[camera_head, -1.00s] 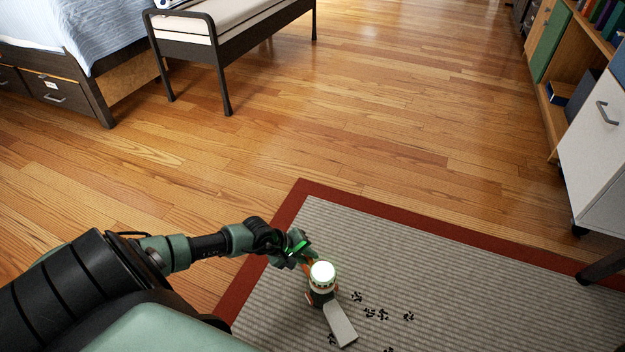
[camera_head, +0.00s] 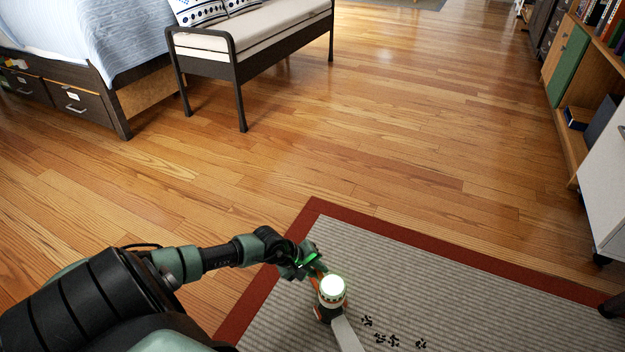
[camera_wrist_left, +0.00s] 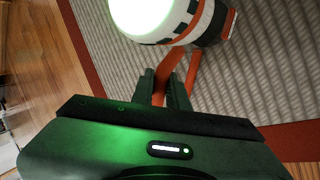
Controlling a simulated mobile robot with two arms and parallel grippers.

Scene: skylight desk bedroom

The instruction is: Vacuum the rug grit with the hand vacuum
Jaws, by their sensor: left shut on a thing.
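The hand vacuum (camera_head: 331,290) has a glowing white-green top, an orange handle and a flat pale nozzle (camera_head: 347,335). My left gripper (camera_head: 314,266) is shut on its orange handle. The vacuum is over the rug's near left part; I cannot tell whether the nozzle touches the rug. In the left wrist view the vacuum body (camera_wrist_left: 190,18) is above the fingers (camera_wrist_left: 167,88), which close on the orange handle. Dark grit (camera_head: 392,340) lies in several small clumps on the grey ribbed rug (camera_head: 450,290), right of the nozzle. My right gripper is not in view.
The rug has a red border (camera_head: 400,234). A dark-framed bench (camera_head: 262,40) and a bed with drawers (camera_head: 85,100) stand at the back left. A shelf (camera_head: 572,95) and a white cabinet (camera_head: 608,185) line the right. The wooden floor between is clear.

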